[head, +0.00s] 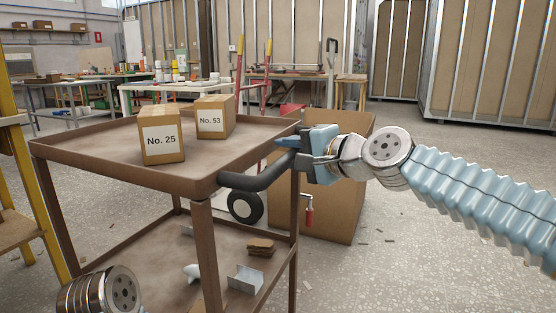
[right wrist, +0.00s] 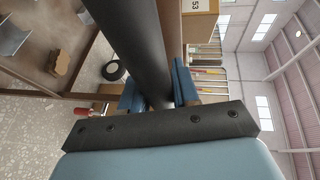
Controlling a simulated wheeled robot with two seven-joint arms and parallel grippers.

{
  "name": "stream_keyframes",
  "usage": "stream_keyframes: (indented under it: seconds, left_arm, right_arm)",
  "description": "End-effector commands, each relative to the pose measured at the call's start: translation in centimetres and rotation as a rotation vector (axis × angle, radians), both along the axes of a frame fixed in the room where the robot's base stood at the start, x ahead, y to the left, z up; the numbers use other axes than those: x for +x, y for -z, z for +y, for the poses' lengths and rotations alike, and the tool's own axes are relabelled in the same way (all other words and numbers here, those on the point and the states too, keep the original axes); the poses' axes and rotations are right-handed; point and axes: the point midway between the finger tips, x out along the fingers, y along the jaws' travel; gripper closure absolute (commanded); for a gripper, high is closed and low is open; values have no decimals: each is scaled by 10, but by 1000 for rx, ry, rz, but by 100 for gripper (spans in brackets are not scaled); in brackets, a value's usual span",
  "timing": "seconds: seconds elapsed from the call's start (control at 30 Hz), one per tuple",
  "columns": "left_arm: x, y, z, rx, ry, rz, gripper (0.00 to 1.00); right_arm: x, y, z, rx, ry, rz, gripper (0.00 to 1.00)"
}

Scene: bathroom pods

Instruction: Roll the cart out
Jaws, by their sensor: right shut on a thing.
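The brown cart (head: 90,148) stands at the left in the head view, with an upper tray and a lower shelf. Its dark curved handle (head: 255,183) sticks out from the right end. My right gripper (head: 294,150) is shut on the handle. In the right wrist view the handle (right wrist: 135,45) runs between the two blue fingers (right wrist: 160,90). Boxes marked No. 25 (head: 161,140) and No. 53 (head: 214,118) stand upright on the upper tray. A silver wrist part, likely of my left arm, shows at the lower left; its fingers are out of view.
A large cardboard box (head: 340,195) stands close behind the handle end, with a red-handled tool (head: 309,215) and a black wheel (head: 245,207) near it. A yellow post (head: 35,190) is at the left. Open grey floor (head: 440,170) lies to the right. Workbenches stand behind.

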Motion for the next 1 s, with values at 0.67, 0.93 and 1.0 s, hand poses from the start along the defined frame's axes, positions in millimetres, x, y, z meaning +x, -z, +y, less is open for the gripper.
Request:
stream_keyframes:
  seconds: [0.67,0.93,1.0]
  left_arm:
    - [1,26,-1,-3,0,-1,49]
    - [1,26,-1,-3,0,-1,49]
    - [1,26,-1,-3,0,-1,49]
  right_arm:
    - [-12,1,-37,-2,5,-1,100]
    - [-12,1,-36,-1,3,-1,49]
    - [-12,1,-36,-1,3,-1,49]
